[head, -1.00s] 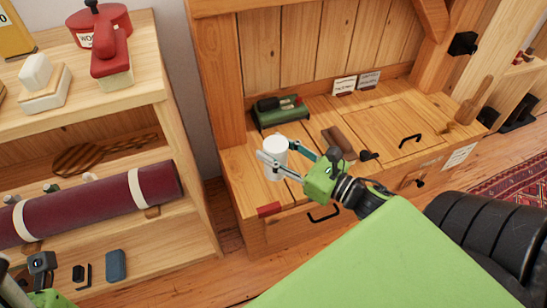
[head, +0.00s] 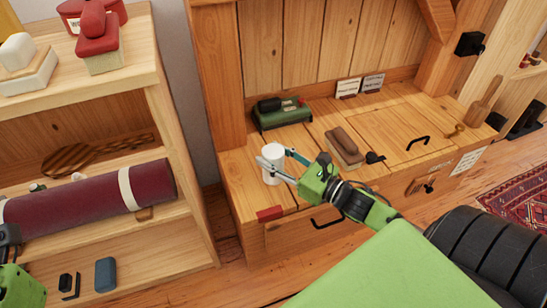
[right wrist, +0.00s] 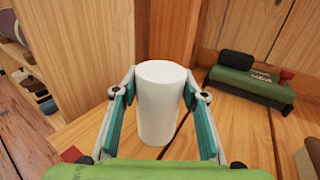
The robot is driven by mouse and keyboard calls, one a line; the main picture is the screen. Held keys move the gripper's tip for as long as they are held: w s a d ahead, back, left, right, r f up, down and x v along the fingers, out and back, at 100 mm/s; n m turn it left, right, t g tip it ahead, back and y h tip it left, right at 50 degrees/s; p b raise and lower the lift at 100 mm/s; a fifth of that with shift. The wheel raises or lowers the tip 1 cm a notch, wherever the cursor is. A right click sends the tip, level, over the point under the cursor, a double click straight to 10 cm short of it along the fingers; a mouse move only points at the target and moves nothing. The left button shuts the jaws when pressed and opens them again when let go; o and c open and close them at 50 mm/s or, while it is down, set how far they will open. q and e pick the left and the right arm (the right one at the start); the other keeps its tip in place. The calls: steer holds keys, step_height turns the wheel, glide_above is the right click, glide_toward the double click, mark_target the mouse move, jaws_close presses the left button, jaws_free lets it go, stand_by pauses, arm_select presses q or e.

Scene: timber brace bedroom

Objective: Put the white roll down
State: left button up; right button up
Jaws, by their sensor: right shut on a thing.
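The white roll (head: 273,164) is upright at the left end of the wooden bench top (head: 248,178). My right gripper (head: 274,160) is shut on it, with one finger on each side. In the right wrist view the roll (right wrist: 158,105) stands between the teal finger pads of the gripper (right wrist: 158,92). Its lower end is at or very close to the boards; I cannot tell whether it touches. My left gripper (head: 8,243) shows only partly at the left edge, and its fingers are unclear.
A green case (head: 282,113) is behind the roll, a brown brush-like block (head: 343,147) to its right. A red piece (head: 270,213) is on the bench's front edge. A shelf unit (head: 175,150) with a maroon rolled mat (head: 85,203) stands left.

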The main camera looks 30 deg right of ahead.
steer(key=shift+f, duration=0.1)
steer(key=o, duration=1.2)
